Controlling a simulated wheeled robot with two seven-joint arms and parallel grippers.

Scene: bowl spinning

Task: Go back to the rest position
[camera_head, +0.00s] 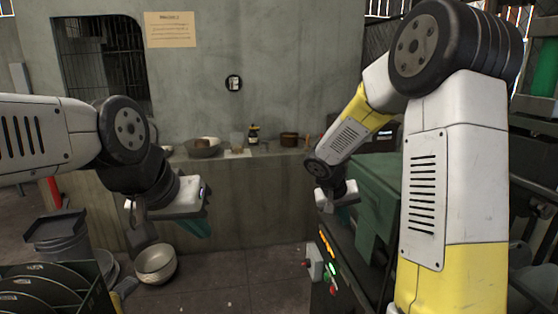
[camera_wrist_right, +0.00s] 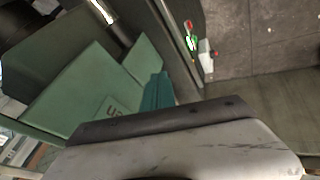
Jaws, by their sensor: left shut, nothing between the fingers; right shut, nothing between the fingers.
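My left gripper (camera_head: 197,228) hangs left of centre in the head view, teal fingertips pointing down, shut and empty in front of the concrete wall. My right gripper (camera_head: 346,213) is right of centre, beside the green machine (camera_head: 378,205). Its teal fingers also show in the right wrist view (camera_wrist_right: 157,92), together and holding nothing.
A ledge (camera_head: 265,152) at the back carries a pan (camera_head: 203,147), a bottle (camera_head: 253,135) and a brown pot (camera_head: 289,140). A control panel with lit buttons (camera_head: 329,268) stands below my right gripper. A dark rack (camera_head: 50,290) holds discs at lower left. Floor between is clear.

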